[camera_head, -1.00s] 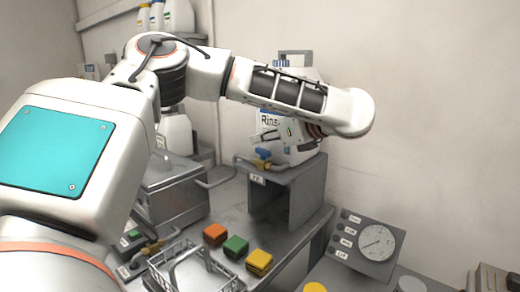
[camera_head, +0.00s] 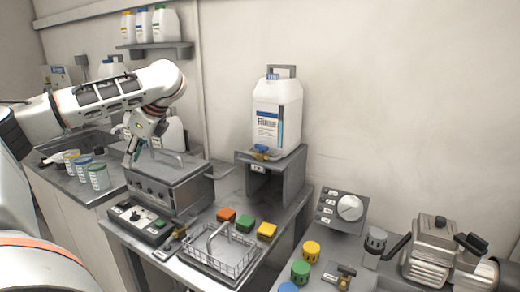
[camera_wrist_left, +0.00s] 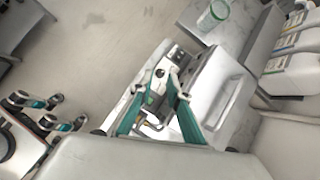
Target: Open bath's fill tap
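The bath (camera_head: 168,188) is a grey metal box with a lid on the bench at left. A small brass tap (camera_head: 176,234) sits low at its front. Another tap (camera_head: 262,153), brass with a blue handle, is at the foot of the white "Rinse" jug (camera_head: 277,112) on a grey stand. I cannot tell which is the fill tap. My left gripper (camera_head: 130,158) points down above the bath's left side, touching nothing I can make out. In the left wrist view its teal fingers (camera_wrist_left: 160,84) are apart with nothing held. My right gripper is out of view.
A wire basket (camera_head: 222,250) and several coloured blocks (camera_head: 245,223) lie in front of the stand. A control box (camera_head: 138,220) sits before the bath. Cups (camera_head: 98,176) stand at left. A gauge panel (camera_head: 342,208) and a compressor (camera_head: 440,255) are at right.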

